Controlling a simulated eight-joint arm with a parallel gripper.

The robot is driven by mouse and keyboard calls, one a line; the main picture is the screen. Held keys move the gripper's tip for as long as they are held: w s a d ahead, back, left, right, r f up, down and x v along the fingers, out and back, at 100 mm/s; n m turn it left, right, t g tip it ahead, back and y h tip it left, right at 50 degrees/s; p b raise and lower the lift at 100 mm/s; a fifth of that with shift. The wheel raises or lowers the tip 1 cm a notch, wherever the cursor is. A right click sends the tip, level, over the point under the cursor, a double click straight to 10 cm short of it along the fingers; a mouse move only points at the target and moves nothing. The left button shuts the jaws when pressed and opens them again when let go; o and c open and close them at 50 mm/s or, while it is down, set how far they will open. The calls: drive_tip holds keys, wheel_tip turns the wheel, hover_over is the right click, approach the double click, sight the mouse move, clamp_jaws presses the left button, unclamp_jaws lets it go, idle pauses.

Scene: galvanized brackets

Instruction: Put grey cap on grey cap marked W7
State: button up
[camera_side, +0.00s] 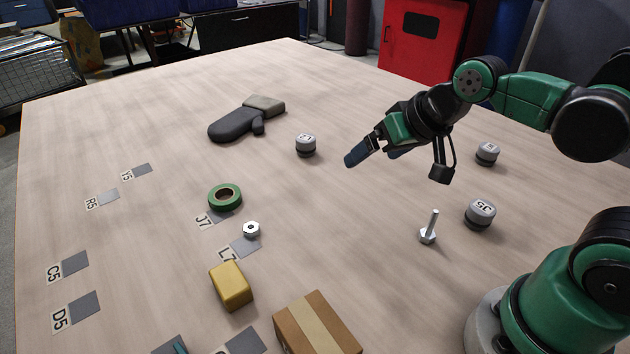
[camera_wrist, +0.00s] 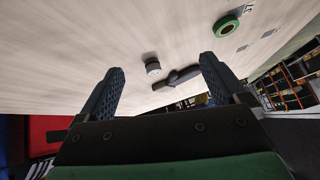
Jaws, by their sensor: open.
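Three grey caps with dark lower bands stand on the table in the side view. One (camera_side: 306,141) is left of my gripper (camera_side: 376,155), with a label too small to read surely. Another (camera_side: 487,151) stands at the right, its mark also unreadable. The third (camera_side: 480,211) is nearer the front and marked J5. I cannot tell which is W7. My gripper is open and empty above the table, its blue fingers apart. In the wrist view, a grey cap (camera_wrist: 153,66) shows beyond and between the fingertips (camera_wrist: 162,64), not touched.
A dark mitt (camera_side: 240,122), green tape roll (camera_side: 225,197), hex nut (camera_side: 252,229), upright bolt (camera_side: 429,228), yellow block (camera_side: 231,287) and cardboard box (camera_side: 316,325) lie around. Labelled grey squares, such as C5 (camera_side: 75,263), line the left. The far table middle is clear.

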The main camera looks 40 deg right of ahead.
drive_tip(key=shift+o, duration=0.4)
drive_tip(key=s+n, duration=0.1)
drive_tip(key=n, duration=0.1)
drive_tip(key=shift+s+n+h, duration=0.3)
drive_tip(key=m+g, duration=0.2)
hover_over(306, 138)
drive_tip(key=s+a, duration=0.2)
drive_tip(key=s, duration=0.5)
drive_tip(key=f, duration=0.1)
drive_tip(key=shift+g, duration=0.3)
drive_tip(key=w+f, duration=0.1)
drive_tip(key=f, duration=0.1)
drive_tip(key=w+d+f, duration=0.1)
drive_tip(key=w+f, duration=0.1)
drive_tip(key=w+d+f, duration=0.1)
drive_tip(key=w+f, duration=0.1)
drive_tip(key=shift+f, duration=0.2)
drive_tip(key=shift+x, duration=3.15)
drive_tip(key=shift+s, duration=0.1)
